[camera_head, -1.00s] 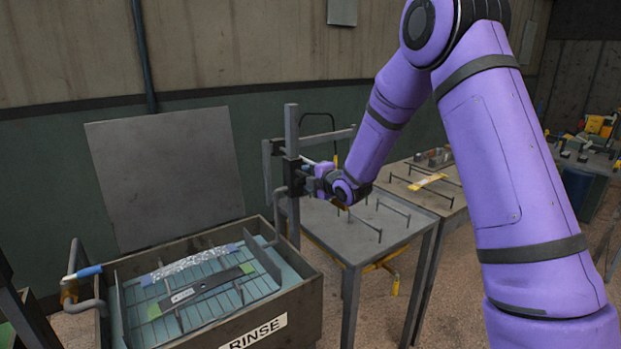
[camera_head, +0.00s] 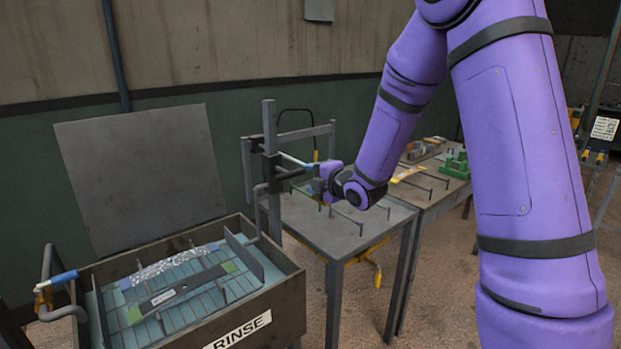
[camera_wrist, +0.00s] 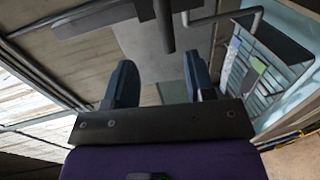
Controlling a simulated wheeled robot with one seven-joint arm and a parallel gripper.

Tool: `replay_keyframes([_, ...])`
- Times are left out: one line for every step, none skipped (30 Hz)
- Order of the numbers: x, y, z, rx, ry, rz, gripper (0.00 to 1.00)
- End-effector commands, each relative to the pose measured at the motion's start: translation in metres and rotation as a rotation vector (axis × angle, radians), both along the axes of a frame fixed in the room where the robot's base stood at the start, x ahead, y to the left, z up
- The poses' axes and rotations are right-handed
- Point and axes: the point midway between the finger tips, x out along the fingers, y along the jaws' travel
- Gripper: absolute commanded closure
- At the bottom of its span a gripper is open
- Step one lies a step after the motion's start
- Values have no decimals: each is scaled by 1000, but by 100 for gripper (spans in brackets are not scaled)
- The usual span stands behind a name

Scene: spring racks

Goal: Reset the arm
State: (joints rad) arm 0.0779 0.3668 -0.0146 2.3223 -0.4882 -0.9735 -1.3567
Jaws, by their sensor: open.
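My purple arm reaches from the right side of the head view toward the rack post by the rinse tank. My gripper (camera_head: 318,188) is beside the dark upright post (camera_head: 271,170), above the near grey table; its fingertips are small and partly hidden there. In the wrist view my gripper (camera_wrist: 160,85) shows two dark fingers spread apart with nothing between them. A dark post end (camera_wrist: 165,25) is just beyond the fingers in that view.
The rinse tank (camera_head: 285,298) stands at lower left, its grey lid (camera_head: 145,180) raised. Inside are a rack, a speckled strip (camera_head: 170,265) and a dark strip (camera_head: 185,288). The grey table (camera_head: 345,235) carries low rods. A green item (camera_head: 455,164) sits on the table behind.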

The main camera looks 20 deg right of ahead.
Motion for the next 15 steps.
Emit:
replay_keyframes([0,0,0,0,0,0,50])
replay_keyframes([0,0,0,0,0,0,50])
replay_keyframes([0,0,0,0,0,0,50])
replay_keyframes([0,0,0,0,0,0,50])
replay_keyframes([0,0,0,0,0,0,50])
replay_keyframes([0,0,0,0,1,0,50])
replay_keyframes([0,0,0,0,0,0,50])
replay_keyframes([0,0,0,0,1,0,50])
replay_keyframes([0,0,0,1,2,-1,50])
replay_keyframes([0,0,2,3,5,-4,50])
replay_keyframes([-1,-1,3,7,10,-9,50])
replay_keyframes([-3,-1,7,15,19,-18,50])
replay_keyframes([-4,-2,10,22,31,-29,50])
replay_keyframes([-6,-3,15,33,45,-42,50])
replay_keyframes([-10,-5,21,52,69,-66,50])
